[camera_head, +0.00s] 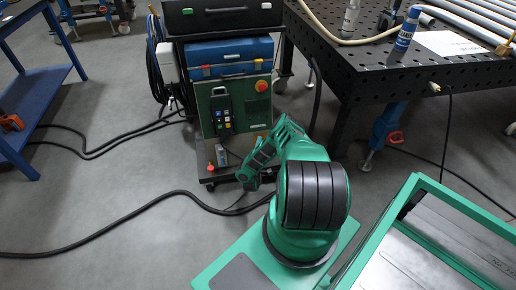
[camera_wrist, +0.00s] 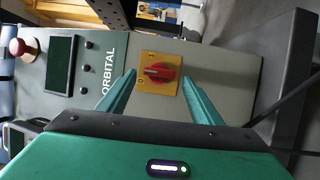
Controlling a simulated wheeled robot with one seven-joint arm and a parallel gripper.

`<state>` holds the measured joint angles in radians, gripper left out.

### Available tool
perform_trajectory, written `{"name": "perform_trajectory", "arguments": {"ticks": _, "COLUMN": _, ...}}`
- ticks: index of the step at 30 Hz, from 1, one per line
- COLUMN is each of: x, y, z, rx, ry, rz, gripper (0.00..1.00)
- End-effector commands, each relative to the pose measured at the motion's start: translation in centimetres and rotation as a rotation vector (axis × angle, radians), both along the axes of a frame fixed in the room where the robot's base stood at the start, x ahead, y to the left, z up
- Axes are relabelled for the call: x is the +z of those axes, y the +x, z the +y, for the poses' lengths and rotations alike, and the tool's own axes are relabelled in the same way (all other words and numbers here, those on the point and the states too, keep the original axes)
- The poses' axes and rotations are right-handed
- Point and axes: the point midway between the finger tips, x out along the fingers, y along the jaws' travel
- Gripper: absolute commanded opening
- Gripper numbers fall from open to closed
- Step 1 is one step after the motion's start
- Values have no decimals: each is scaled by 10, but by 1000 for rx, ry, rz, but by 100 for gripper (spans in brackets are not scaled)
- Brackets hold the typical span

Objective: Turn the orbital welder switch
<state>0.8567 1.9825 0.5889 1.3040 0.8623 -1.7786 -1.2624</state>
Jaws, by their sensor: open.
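The orbital welder (camera_head: 243,112) is a grey-green cabinet on a cart in the head view. Its panel, lettered ORBITAL, fills much of the wrist view (camera_wrist: 115,85). The switch (camera_wrist: 162,73) is a red rotary knob on a yellow square plate, its pale mark pointing left in the wrist view. My gripper (camera_wrist: 160,77) is open and empty, with green fingers on either side of the switch in the picture. I cannot tell how far they are from the panel, and no contact shows.
A red mushroom button (camera_wrist: 19,47) and dark display (camera_wrist: 62,64) share the panel. A black perforated table (camera_head: 400,65) stands right of the cart, a blue bench (camera_head: 35,95) at the left. Black cables (camera_head: 130,221) cross the floor.

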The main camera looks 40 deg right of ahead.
Motion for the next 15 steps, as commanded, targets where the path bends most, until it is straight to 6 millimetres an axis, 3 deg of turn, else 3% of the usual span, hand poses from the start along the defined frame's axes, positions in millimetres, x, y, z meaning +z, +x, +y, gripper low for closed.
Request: {"name": "perform_trajectory", "arguments": {"ticks": 15, "x": -2, "y": -49, "z": 71, "rx": 4, "ry": 3, "rz": 1, "gripper": 59}}
